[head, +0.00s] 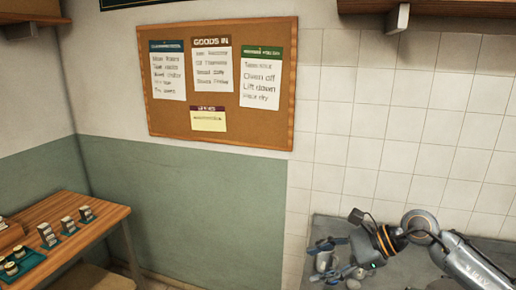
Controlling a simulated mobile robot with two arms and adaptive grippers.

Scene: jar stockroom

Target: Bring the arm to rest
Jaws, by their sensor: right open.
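My right arm comes in from the right edge. Its gripper (322,260) is at the lower right, above a grey worktop (397,262). The fingers are spread open. A small pale jar-like thing (324,263) shows between or behind the fingers; I cannot tell whether they touch it. The worktop's lower part is cut off by the picture's bottom edge. My left gripper is not in view.
A wooden table (98,222) at the lower left bears several small items and a teal tray (30,259). A cork board (180,125) with paper notes hangs on the wall. Wooden shelves (440,5) show at the upper corners. Open floor lies between table and worktop.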

